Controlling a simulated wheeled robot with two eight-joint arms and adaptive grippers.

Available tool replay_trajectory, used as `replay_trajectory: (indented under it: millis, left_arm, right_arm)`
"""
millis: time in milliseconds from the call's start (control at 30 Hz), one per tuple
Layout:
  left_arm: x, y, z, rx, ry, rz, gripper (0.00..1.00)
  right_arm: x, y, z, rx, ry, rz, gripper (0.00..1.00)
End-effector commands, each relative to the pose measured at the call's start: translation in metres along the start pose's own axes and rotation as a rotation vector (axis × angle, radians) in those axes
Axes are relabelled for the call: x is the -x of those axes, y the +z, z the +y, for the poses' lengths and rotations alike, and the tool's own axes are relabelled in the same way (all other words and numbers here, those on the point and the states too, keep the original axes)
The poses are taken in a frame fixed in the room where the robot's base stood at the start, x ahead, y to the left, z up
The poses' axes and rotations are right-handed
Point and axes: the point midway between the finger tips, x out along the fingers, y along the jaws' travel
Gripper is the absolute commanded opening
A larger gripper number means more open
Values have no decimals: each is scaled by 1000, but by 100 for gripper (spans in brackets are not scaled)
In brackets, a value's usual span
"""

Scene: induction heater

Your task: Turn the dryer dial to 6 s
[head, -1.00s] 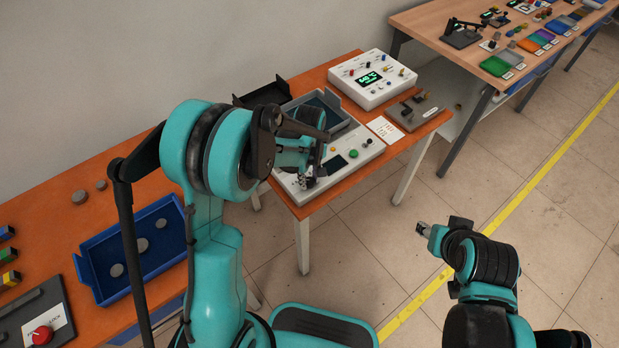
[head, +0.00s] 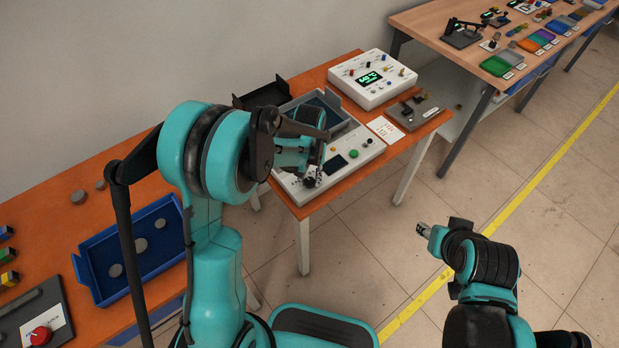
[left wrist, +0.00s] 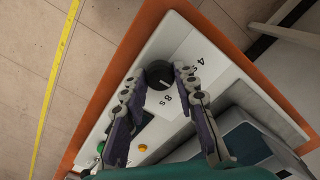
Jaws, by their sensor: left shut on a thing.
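The dryer (head: 352,166) is a white panel with a grey tray behind it, on the orange table. In the left wrist view its black round dial (left wrist: 157,73) sits on the white face, with printed labels "4 s" (left wrist: 200,64) and "8 s" (left wrist: 166,100) beside it. A small pale mark shows on the dial's lower right part, toward the 8 s side; its exact reading is unclear. My left gripper (left wrist: 155,76) is shut on the dial, one finger on each side. In the head view my left gripper (head: 311,179) hides the dial. My right gripper (head: 423,229) hangs over the floor, too small to read.
The panel also has a dark display (head: 334,163), an orange button (head: 332,149) and a green button (head: 358,150). A white instrument box (head: 372,80) stands behind, with a paper card (head: 385,129) nearby. A blue tray (head: 98,287) lies on the left table.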

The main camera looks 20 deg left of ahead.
Motion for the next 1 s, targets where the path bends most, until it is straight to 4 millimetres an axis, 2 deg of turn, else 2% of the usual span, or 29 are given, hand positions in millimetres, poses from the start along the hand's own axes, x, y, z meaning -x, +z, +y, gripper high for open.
replay_trajectory:
  millis: [633,667,700,733,1000]
  left_arm:
    - [0,0,0,-53,0,0,0]
    - [0,0,0,-53,0,0,36]
    - [0,0,0,-53,0,0,47]
    - [0,0,0,-53,0,0,50]
    - [0,0,0,-53,0,0,50]
  right_arm:
    - [0,0,0,0,0,0,40]
    - [0,0,0,0,0,0,40]
    - [0,0,0,0,0,0,40]
    - [0,0,0,0,0,0,40]
    - [0,0,0,0,0,0,40]
